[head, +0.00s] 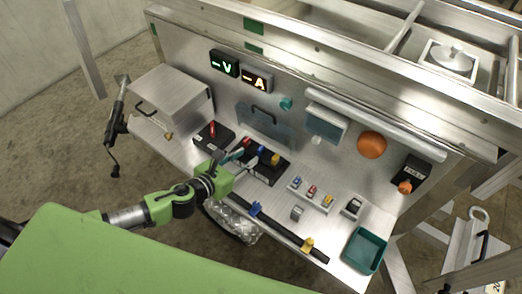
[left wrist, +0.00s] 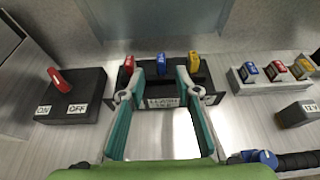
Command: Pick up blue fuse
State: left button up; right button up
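My left gripper (head: 249,158) is open, with its teal fingers in front of a black block that carries a red, a blue and a yellow piece. In the left wrist view, the blue piece (left wrist: 161,64) on this block stands between and just beyond the fingertips (left wrist: 161,82), with nothing held. Another blue piece (left wrist: 250,70), labelled, sits beside a red and a yellow one in a light rack to the right; it also shows in the head view (head: 297,181). I cannot tell which one is the fuse. My right gripper is not in view.
A black switch box (left wrist: 70,95) with a red lever and ON/OFF labels stands left of the block. A black bar with blue and yellow clamps runs along the shelf's front edge. A teal bin (head: 364,251) stands at the right end. A metal box (head: 170,95) is at the left.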

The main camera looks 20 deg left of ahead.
aim_at(260, 148)
pick_arm(q)
jog(key=shift+x, duration=3.35)
jog(key=shift+d, duration=0.15)
jog(key=shift+r, duration=0.1)
jog(key=c, duration=0.9)
